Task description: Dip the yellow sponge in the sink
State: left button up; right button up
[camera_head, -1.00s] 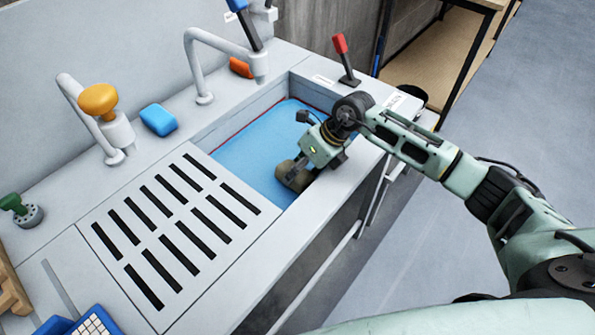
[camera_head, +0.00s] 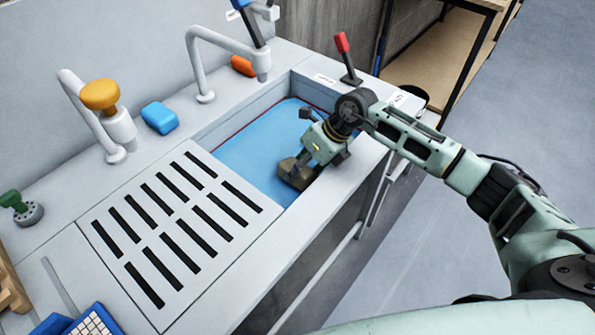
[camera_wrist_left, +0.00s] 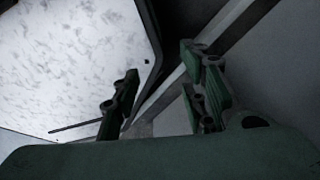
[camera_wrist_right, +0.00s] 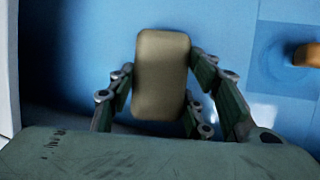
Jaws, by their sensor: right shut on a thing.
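The yellow sponge (camera_wrist_right: 162,75), a dull tan-yellow block, is between the fingers of my right gripper (camera_wrist_right: 161,65). The fingers are shut on its two sides. In the head view the sponge (camera_head: 294,173) looks dark brown. It is inside the sink (camera_head: 250,152), which has a blue interior, near the front wall. Whether it touches the bottom or is wet I cannot tell. My left gripper (camera_wrist_left: 160,65) is open and empty in the left wrist view, away from the sponge. It is outside the head view.
A grey tap (camera_head: 222,50) arches over the sink's back edge. A blue block (camera_head: 159,118) and an orange block (camera_head: 243,66) lie on the back ledge. A slotted drain board (camera_head: 180,225) lies left of the sink. A red-handled lever (camera_head: 344,55) stands at the far right corner.

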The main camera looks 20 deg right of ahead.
jog(key=shift+s+a+f, duration=0.25)
jog(key=shift+s+f, duration=0.2)
jog(key=shift+s, duration=0.05)
jog(key=shift+a+r, duration=0.15)
jog(key=shift+r, duration=0.1)
notch_tip(320, 180, up, 3)
jog(key=shift+w+p, duration=0.15)
jog(key=shift+p, duration=1.1)
notch_tip(320, 180, up, 13)
jog(key=p, duration=0.8)
jog(key=shift+r, duration=0.2)
